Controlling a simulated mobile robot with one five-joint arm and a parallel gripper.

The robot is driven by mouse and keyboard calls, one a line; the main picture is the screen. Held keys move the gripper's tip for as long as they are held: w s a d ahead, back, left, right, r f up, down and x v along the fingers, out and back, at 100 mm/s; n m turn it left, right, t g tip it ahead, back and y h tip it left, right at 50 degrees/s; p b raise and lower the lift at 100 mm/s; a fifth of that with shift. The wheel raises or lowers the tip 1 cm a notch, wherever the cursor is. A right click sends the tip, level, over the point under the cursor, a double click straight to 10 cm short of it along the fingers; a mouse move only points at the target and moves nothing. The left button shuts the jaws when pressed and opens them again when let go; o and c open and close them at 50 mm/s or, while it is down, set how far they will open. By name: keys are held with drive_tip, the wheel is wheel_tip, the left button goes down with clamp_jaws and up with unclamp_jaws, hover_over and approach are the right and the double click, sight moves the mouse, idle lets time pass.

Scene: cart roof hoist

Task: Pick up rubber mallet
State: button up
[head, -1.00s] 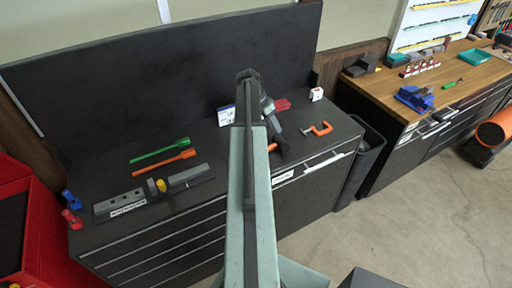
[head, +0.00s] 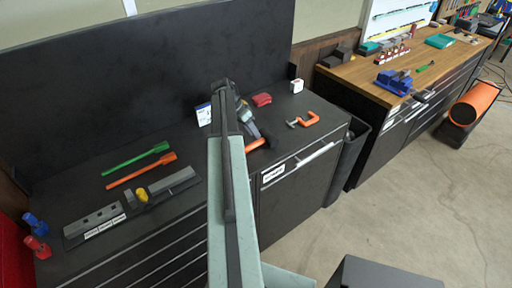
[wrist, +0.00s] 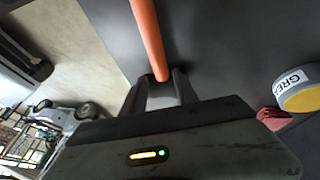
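An orange handle, which looks like the rubber mallet's (head: 255,145), lies on the dark workbench (head: 225,165) near its front edge. My gripper (head: 257,134) is low over the bench beside it, and my arm hides part of that area. In the wrist view the orange handle (wrist: 149,35) runs from the top edge down to the gap between the fingers of my gripper (wrist: 161,80). The fingers stand apart, with a gap on the sides of the handle. The mallet's head does not show clearly in either view.
An orange clamp (head: 310,119) and a red cloth-like item (head: 262,99) lie nearby. Green (head: 135,159) and orange (head: 140,171) tools lie left of my arm. A yellow-grey tin (wrist: 303,90) shows in the wrist view. A dark bin (head: 345,160) stands right of the bench.

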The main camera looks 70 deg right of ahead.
sight(257, 141)
drive_tip(key=b+x, duration=0.4)
drive_tip(key=shift+w+a+f+b, duration=0.25)
drive_tip(key=shift+f+b, duration=0.1)
drive_tip(key=shift+f, duration=0.2)
drive_tip(key=shift+s+d+f, duration=0.1)
drive_tip(key=shift+s+f, duration=0.1)
drive_tip(key=shift+f, duration=0.05)
drive_tip(key=shift+r, duration=0.2)
clamp_jaws()
idle(0.4)
